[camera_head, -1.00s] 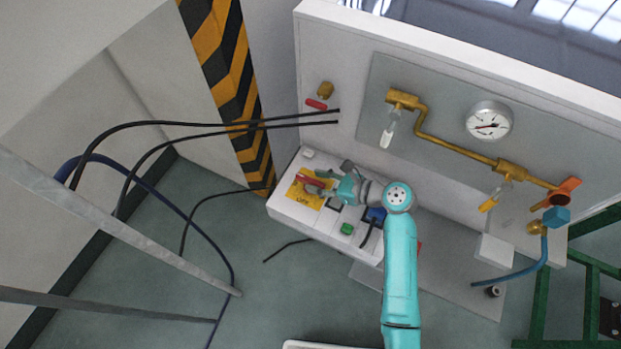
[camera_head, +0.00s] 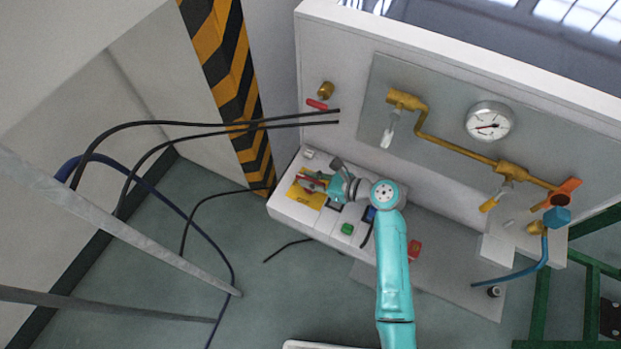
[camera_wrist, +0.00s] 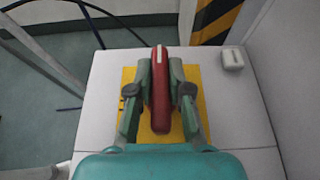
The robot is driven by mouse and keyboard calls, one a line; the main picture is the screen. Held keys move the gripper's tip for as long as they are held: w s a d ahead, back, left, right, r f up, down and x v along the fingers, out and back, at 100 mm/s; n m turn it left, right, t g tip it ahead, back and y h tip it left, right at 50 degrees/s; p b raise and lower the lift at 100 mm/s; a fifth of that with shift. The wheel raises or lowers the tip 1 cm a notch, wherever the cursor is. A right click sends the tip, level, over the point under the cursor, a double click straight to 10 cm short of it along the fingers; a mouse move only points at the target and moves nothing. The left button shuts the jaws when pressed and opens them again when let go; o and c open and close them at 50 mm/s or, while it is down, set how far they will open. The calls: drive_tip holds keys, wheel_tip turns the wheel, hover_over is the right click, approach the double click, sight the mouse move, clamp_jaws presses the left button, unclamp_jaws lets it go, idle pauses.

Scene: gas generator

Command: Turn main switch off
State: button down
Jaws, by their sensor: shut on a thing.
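The main switch is a red handle (camera_wrist: 160,95) on a yellow plate (camera_wrist: 127,104), on top of a white control box (camera_head: 290,209). In the wrist view the handle points away from me, with a pale line along its top. My gripper (camera_wrist: 160,82) is shut on the red handle, one finger on each side. In the head view my gripper (camera_head: 322,183) reaches the yellow plate (camera_head: 300,196) from the right and hides much of the handle.
A green button (camera_head: 347,229) and a red button (camera_head: 414,250) are on the box's right part. A panel behind holds brass pipes (camera_head: 455,142) and a gauge (camera_head: 489,121). Black cables (camera_head: 240,125) hang at left. A small white block (camera_wrist: 232,60) is near the handle.

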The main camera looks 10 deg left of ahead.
drive_tip(key=n+g, duration=0.2)
drive_tip(key=shift+w+g+y, duration=0.15)
drive_tip(key=shift+g+y, duration=0.15)
drive_tip(key=shift+g, duration=0.1)
drive_tip(key=shift+n+g, duration=1.3)
drive_tip(key=c, duration=1.1)
unclamp_jaws()
drive_tip(key=shift+s+t, duration=0.2)
drive_tip(key=shift+t, duration=0.1)
